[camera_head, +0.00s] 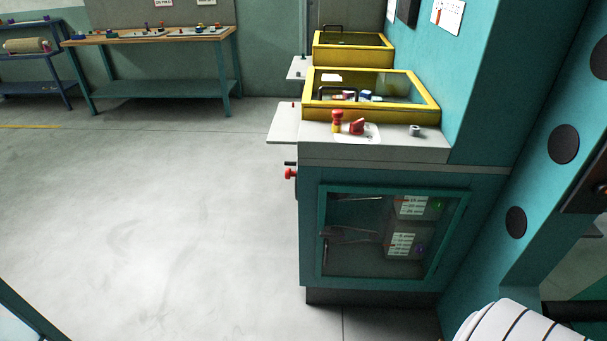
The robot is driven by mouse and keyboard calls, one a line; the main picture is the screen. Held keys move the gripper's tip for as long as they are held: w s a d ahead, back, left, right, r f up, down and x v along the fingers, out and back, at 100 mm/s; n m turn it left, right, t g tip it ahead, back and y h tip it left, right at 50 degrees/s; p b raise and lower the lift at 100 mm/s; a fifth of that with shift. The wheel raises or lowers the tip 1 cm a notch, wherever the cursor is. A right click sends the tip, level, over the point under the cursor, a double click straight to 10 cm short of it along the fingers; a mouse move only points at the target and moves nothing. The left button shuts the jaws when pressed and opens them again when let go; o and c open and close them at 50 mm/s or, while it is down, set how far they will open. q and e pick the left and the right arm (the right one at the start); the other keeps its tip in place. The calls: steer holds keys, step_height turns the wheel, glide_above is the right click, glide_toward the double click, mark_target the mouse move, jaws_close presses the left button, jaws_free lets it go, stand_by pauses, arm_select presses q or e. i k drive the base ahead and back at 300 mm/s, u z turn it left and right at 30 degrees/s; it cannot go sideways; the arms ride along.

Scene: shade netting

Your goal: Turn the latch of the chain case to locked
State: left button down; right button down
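A teal machine cabinet (312,238) stands right of centre. Its front has a closed door with a dark glass pane (350,262); labelled boxes show dimly behind it. On its grey top are a red and yellow upright knob (337,122) and a red turn handle (357,126) on a white plate. Behind them is a yellow-framed glass-lidded case (370,112) with a black handle, its lid down. A red knob (291,174) sticks out from the cabinet's left side. I cannot tell which part is the chain case or its latch. Neither gripper is in view.
A second yellow-framed case (352,55) stands behind the first. Grey side shelves (283,124) jut left. A tall teal panel (497,85) bounds the right. A workbench (150,38) stands at the back left. The floor (160,220) at left is clear.

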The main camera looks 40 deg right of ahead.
mark_target(465, 195)
steer(key=z, duration=0.85)
steer(key=k, duration=0.6)
steer(key=u, duration=0.85)
steer(key=i, duration=1.25)
steer(key=z, duration=0.7)
